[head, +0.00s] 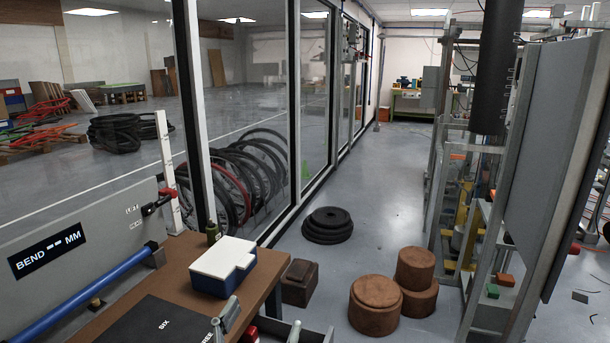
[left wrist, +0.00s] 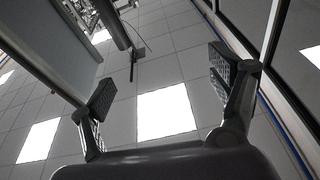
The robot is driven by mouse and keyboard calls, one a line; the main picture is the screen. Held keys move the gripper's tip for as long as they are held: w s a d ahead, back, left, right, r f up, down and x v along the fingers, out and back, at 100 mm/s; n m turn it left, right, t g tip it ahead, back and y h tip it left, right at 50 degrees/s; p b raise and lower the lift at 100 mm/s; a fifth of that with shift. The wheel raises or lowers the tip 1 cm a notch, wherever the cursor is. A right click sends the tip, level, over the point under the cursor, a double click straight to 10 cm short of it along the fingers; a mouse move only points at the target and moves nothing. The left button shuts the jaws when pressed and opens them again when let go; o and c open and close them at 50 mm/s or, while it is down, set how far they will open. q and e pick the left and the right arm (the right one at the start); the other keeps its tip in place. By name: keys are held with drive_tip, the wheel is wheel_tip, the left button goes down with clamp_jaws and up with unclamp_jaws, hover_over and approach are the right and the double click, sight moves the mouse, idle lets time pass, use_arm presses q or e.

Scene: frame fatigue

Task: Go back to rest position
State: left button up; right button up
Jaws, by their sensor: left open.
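My left gripper (left wrist: 165,78) shows in the left wrist view with its two padded fingers spread wide apart. Nothing is between them. Behind the fingers is the ceiling with bright light panels (left wrist: 166,110), so the gripper points upward. In the head view, grey finger-like parts at the bottom edge, by the brown table's (head: 185,257) front corner, look like the tips of this gripper; the rest is cut off. My right gripper is in neither view.
Brown round blocks (head: 375,303), a brown box (head: 299,283) and stacked black discs (head: 328,225) stand on the floor. A metal frame (head: 480,230) rises at right. The middle aisle is clear.

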use_arm(q)
drive_tip(key=s+a+f+n+g+y, duration=0.2)
drive_tip(key=a+f+g+y, duration=0.15)
drive_tip(key=a+f, duration=0.35)
drive_tip(key=s+a+f+n+g+y, duration=0.3)
drive_tip(key=a+f+y, duration=0.1)
drive_tip(key=f, duration=0.5)
drive_tip(key=s+a+f+m+g, duration=0.1)
drive_tip(key=s+f+g, duration=0.45)
drive_tip(key=s, duration=0.35)
drive_tip(key=s+a+f+m+g, duration=0.15)
drive_tip(key=s+f+g, duration=0.35)
drive_tip(key=s, duration=0.5)
wheel_tip(320, 180, down, 24)
drive_tip(key=f, duration=0.1)
drive_tip(key=s+a+f+g+p, duration=0.1)
drive_tip(key=s+a+f, duration=0.2)
drive_tip(key=s+f, duration=1.3)
drive_tip(key=shift+s+f+g+h+p, duration=0.3)
drive_tip(key=shift+s+g+h+p, duration=0.1)
drive_tip(key=shift+s, duration=0.5)
